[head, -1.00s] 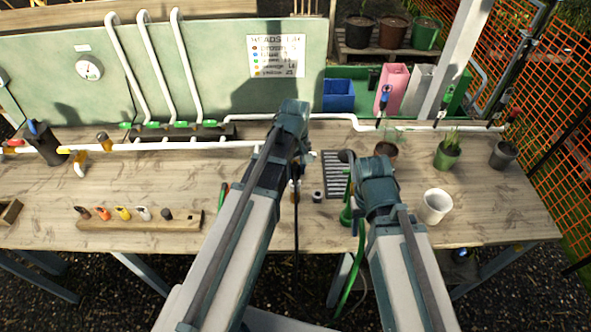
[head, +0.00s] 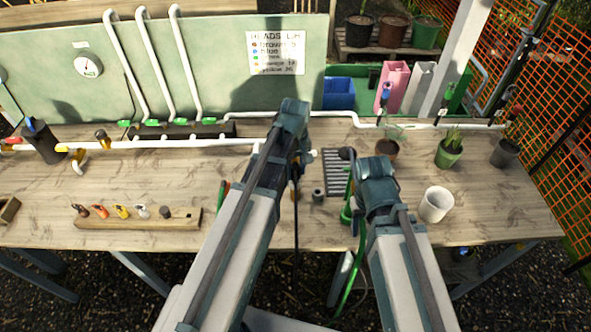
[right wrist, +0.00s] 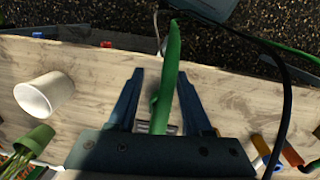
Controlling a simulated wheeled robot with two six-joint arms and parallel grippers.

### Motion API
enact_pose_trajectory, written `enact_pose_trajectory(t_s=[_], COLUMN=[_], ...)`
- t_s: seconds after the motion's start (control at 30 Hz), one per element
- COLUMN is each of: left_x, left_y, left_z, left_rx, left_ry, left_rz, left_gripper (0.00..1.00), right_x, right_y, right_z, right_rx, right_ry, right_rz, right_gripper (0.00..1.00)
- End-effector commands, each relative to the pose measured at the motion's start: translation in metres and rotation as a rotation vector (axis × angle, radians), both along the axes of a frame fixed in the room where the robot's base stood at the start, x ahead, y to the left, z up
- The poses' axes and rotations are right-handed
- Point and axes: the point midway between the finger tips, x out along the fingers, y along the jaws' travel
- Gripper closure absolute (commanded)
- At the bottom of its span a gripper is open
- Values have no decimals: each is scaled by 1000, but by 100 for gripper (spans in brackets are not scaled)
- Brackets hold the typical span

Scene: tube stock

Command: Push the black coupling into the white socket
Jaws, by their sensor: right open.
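A small black piece (head: 165,212), perhaps the black coupling, sits at the right end of the wooden rack (head: 140,223). A short dark grey cylinder (head: 318,194) also stands on the bench between my arms. A white piece (head: 142,211) is in the rack. I cannot tell which white part is the socket; white pipe (head: 185,144) runs along the back of the bench. My right gripper (head: 349,157) is over the bench beside the grate. In the right wrist view its open fingers (right wrist: 162,98) have a green hose-like part (right wrist: 168,75) between them. My left gripper is hidden behind its arm.
A metal grate (head: 335,172) lies by my right gripper. A white cup (head: 436,204) and several plant pots stand to the right. A dark container (head: 43,142) stands at far left.

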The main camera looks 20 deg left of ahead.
Motion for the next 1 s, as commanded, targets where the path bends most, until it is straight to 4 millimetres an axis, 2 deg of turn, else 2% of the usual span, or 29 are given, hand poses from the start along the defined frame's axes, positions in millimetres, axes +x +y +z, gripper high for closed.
enact_pose_trajectory(t_s=[0.43, 1.0], left_x=[0, 0], left_y=[0, 0], left_z=[-9, -12], left_rx=[0, 0], left_ry=[0, 0], left_rz=[0, 0], left_gripper=[100, 100], right_x=[0, 0], right_y=[0, 0], right_z=[-9, -12], right_rx=[0, 0], right_ry=[0, 0], right_rz=[0, 0], right_gripper=[50, 50])
